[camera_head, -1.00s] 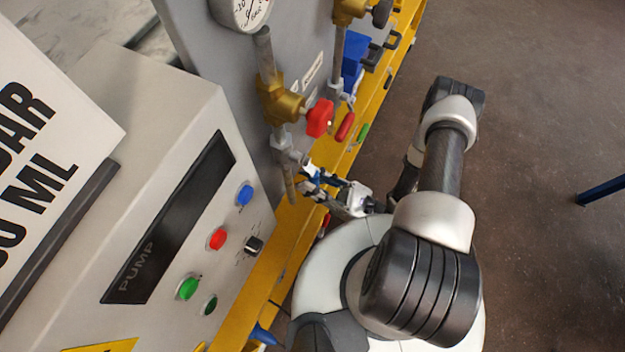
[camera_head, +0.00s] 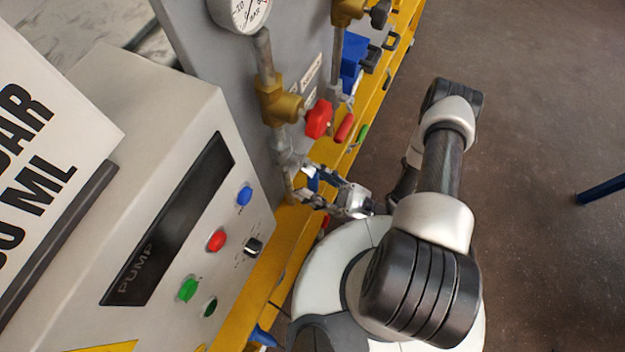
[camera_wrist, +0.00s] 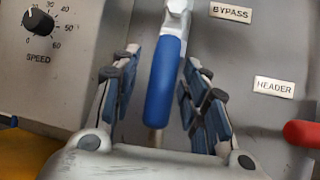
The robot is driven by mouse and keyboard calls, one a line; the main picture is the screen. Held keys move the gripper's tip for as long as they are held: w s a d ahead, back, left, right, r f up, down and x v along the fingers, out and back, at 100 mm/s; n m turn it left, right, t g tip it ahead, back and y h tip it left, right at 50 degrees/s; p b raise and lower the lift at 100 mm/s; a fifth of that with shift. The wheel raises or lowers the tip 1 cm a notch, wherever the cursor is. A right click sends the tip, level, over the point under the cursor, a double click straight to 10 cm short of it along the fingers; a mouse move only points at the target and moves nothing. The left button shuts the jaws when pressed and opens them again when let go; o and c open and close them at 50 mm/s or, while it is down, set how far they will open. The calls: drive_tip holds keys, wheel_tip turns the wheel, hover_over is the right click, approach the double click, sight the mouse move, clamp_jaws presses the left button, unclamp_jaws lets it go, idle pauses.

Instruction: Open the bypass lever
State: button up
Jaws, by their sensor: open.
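The bypass lever has a blue grip (camera_wrist: 163,85) on a pale metal arm and hangs down in the middle of the wrist view, below and left of the BYPASS label (camera_wrist: 230,12). My gripper (camera_wrist: 161,64) is open, with one finger on each side of the blue grip. Gaps show between the grip and both fingers, so no contact is visible. The fingers partly hide the lever there.
A red lever (camera_wrist: 302,133) is to the right, near the HEADER label (camera_wrist: 275,88). The pump box (camera_head: 150,190) with its buttons and knob stands close on the left. A red valve handle (camera_head: 319,118) is just above my gripper. Open floor lies right.

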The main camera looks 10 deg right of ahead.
drive_tip(key=v, duration=1.2)
drive_tip(key=shift+r, duration=0.1)
idle(0.4)
